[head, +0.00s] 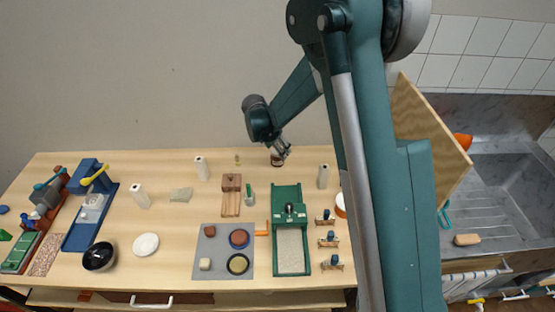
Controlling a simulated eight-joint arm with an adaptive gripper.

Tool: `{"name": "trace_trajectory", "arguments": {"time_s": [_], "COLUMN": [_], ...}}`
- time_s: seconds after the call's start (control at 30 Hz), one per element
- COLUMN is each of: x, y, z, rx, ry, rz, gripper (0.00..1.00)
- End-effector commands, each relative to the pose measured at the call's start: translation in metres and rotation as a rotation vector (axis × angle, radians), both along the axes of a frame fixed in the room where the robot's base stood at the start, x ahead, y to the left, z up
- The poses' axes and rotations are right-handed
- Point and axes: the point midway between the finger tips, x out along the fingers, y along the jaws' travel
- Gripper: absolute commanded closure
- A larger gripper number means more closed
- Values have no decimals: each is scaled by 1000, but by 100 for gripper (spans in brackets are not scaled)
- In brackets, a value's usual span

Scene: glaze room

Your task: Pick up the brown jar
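A small dark brown jar (277,162) stands near the back edge of the wooden table, in the middle of the head view. My gripper (282,154) is right above and around its top, reaching down from the upper left. The fingers hide the upper part of the jar. They are too small here to tell whether they touch it, or whether they are open or shut.
A green tray (273,262) with a pale bed stands in front of the jar. A grey mat (212,243) holds several small dishes and blocks. A sink (500,190) is at the right.

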Motion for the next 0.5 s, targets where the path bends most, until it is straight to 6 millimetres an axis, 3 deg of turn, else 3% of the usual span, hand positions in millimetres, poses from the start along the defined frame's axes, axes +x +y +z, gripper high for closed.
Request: {"name": "trace_trajectory", "arguments": {"time_s": [0.2,0.5], "x": [5,5], "y": [-4,-5], "z": [-15,-18], "rx": [0,0], "ry": [0,0], "rz": [1,1], "gripper": [48,48]}}
